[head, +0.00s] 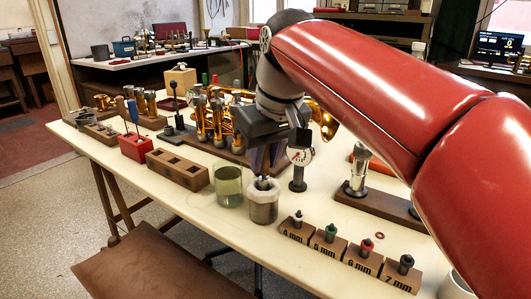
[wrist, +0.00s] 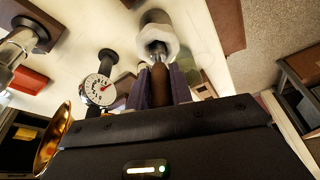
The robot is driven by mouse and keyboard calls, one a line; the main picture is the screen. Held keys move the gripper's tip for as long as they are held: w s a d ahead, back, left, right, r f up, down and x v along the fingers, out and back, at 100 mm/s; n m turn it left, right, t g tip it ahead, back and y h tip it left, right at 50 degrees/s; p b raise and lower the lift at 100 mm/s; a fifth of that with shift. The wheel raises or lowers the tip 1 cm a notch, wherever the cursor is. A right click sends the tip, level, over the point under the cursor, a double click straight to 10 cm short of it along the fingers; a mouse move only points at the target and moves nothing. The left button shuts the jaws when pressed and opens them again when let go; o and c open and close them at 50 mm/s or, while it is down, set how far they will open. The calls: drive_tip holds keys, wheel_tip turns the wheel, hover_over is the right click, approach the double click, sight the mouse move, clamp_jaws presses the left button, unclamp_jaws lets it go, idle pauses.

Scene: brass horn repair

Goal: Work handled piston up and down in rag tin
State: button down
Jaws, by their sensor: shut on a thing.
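The rag tin (head: 264,210) is a small grey can near the middle front of the bench. In the wrist view the tin (wrist: 154,17) has white rag (wrist: 158,38) bunched at its mouth. My gripper (head: 266,160) is right above the tin, pointing down. In the wrist view its purple fingers (wrist: 162,86) are shut on the brown handle of the piston (wrist: 160,80). The handle runs toward the rag-filled mouth. The piston's lower part is hidden in the rag and tin, so I cannot tell how deep it sits.
A glass jar of greenish liquid (head: 228,187) stands close left of the tin. A dial gauge (head: 299,175) stands just right. Labelled size blocks (head: 328,243) line the front right edge. A slotted wooden block (head: 177,170) lies left. The brass horn (head: 316,112) is behind my gripper.

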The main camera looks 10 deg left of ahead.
drive_tip(key=shift+r+p, duration=1.05)
drive_tip(key=shift+p, duration=0.2)
drive_tip(key=shift+r, duration=0.6)
